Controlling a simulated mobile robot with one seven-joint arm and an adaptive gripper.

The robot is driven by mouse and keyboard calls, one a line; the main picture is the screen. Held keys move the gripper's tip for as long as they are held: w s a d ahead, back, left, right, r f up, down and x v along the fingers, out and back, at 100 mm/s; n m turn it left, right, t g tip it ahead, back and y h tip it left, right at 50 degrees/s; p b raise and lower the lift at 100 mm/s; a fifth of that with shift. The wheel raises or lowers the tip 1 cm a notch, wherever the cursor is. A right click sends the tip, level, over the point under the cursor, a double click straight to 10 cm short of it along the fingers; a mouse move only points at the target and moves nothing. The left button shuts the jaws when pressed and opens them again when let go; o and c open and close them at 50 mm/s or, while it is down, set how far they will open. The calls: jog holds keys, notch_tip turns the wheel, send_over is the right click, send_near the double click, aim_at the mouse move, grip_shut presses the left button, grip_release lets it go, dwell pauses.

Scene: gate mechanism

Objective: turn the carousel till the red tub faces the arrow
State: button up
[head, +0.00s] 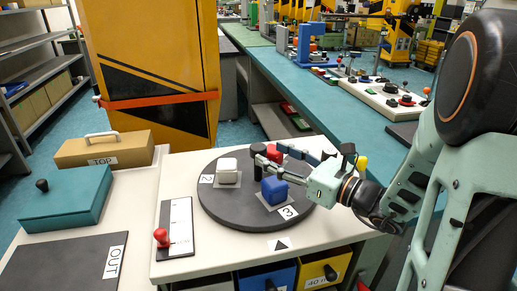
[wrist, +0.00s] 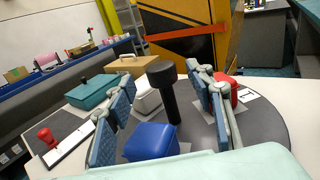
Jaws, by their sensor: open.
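The carousel (head: 232,213) is a dark round disc on a pale table. A blue tub (head: 274,190) sits by label 3, closest to the arrow plate (head: 281,244) at the table's front. A white tub (head: 228,170) sits by label 2. The red tub (head: 271,153) is at the far side, partly hidden by my gripper; it also shows at right in the wrist view (wrist: 226,91). A black upright post (wrist: 163,92) rises from the disc. My gripper (wrist: 162,78) is open, with the post appearing between its fingers; contact cannot be told.
A red-knobbed slider plate (head: 177,228) lies left of the disc. A teal box (head: 65,198), a TOP case (head: 104,149) and an OUT mat (head: 62,265) are further left. Blue (head: 267,277) and yellow (head: 325,268) drawers sit below. A small yellow object (head: 361,163) shows behind my gripper.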

aim_at(265, 150)
jog(key=x, duration=0.5)
jog(key=shift+w+a, duration=0.2)
jog(key=shift+a, duration=0.05)
grip_shut()
